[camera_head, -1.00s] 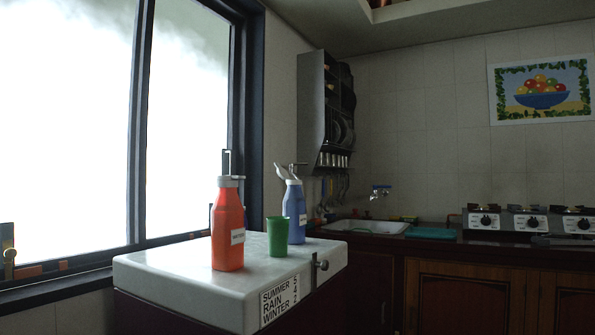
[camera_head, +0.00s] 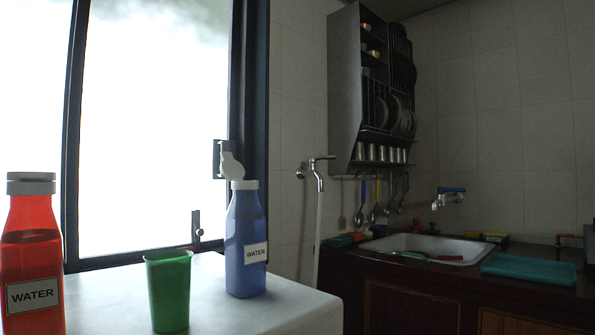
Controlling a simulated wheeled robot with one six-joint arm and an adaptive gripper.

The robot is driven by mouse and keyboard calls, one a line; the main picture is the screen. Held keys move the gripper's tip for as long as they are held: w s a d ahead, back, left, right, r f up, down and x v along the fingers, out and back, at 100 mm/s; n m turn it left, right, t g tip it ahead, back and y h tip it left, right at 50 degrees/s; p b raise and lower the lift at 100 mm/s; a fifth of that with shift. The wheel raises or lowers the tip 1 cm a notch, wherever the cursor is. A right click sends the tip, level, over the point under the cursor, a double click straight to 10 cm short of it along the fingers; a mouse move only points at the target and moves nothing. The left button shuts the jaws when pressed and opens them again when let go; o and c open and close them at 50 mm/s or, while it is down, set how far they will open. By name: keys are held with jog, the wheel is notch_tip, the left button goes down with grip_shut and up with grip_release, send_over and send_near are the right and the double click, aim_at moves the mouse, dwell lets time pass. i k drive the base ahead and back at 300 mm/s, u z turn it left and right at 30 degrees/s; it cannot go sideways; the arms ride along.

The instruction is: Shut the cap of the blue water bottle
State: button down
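The blue water bottle (camera_head: 246,232) stands upright on the white top (camera_head: 290,306) of a low cabinet or fridge. It has a white label reading WATER. Its pale cap (camera_head: 232,166) is open, tilted up above the bottle's white collar and leaning a little to the left. My gripper is not in view.
A green cup (camera_head: 169,290) stands left of the blue bottle, towards the camera. A red water bottle (camera_head: 32,262) with a closed-looking grey cap stands at the far left. A wall tap (camera_head: 316,170) is right behind the blue bottle. The sink (camera_head: 425,247) lies further right.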

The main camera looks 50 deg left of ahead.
aim_at(229, 169)
jog(key=u, duration=0.25)
jog(key=i, duration=1.55)
jog(key=u, duration=1.75)
jog(key=i, duration=1.05)
jog(key=u, duration=0.9)
